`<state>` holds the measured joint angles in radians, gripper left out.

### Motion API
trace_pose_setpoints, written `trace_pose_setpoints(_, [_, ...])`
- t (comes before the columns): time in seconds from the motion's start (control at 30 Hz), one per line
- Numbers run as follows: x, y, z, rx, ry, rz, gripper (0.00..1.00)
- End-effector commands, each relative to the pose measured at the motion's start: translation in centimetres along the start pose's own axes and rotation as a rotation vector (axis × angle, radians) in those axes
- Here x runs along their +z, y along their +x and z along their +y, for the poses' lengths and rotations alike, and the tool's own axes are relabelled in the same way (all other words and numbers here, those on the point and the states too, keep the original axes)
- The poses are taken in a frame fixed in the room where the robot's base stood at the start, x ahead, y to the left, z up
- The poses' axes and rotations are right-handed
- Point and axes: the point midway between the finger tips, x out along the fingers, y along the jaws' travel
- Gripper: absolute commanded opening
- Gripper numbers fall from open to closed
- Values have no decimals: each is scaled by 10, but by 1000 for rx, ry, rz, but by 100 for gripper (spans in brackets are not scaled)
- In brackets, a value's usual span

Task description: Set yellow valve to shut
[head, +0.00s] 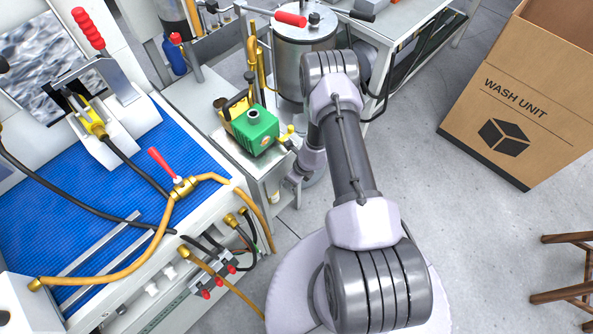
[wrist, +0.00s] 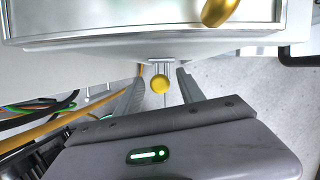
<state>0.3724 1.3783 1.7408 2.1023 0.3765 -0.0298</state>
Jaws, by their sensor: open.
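In the wrist view a round yellow knob (wrist: 160,84), which looks like the yellow valve's handle, sits below a pale cabinet edge, on a small grey mount. My gripper (wrist: 160,92) is open, with one finger on each side of the knob. I cannot tell whether the fingers touch it. In the head view my arm reaches down beside the small grey cabinet (head: 258,172), and my fingertips are hard to make out there. A yellow fitting (head: 288,134) shows beside the green pump (head: 255,130); I cannot tell whether it is the same part. The valve's setting cannot be read.
A blue-matted bench (head: 95,190) with hoses and a red-handled brass valve (head: 182,185) stands at the left. A steel tank (head: 290,60) stands behind my arm. A cardboard box (head: 530,100) is at the right.

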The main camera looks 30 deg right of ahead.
Motion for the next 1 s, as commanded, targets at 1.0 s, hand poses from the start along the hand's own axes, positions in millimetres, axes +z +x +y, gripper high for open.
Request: trace_pose_setpoints(1.0, [0, -160, 0, 0, 0, 0, 46])
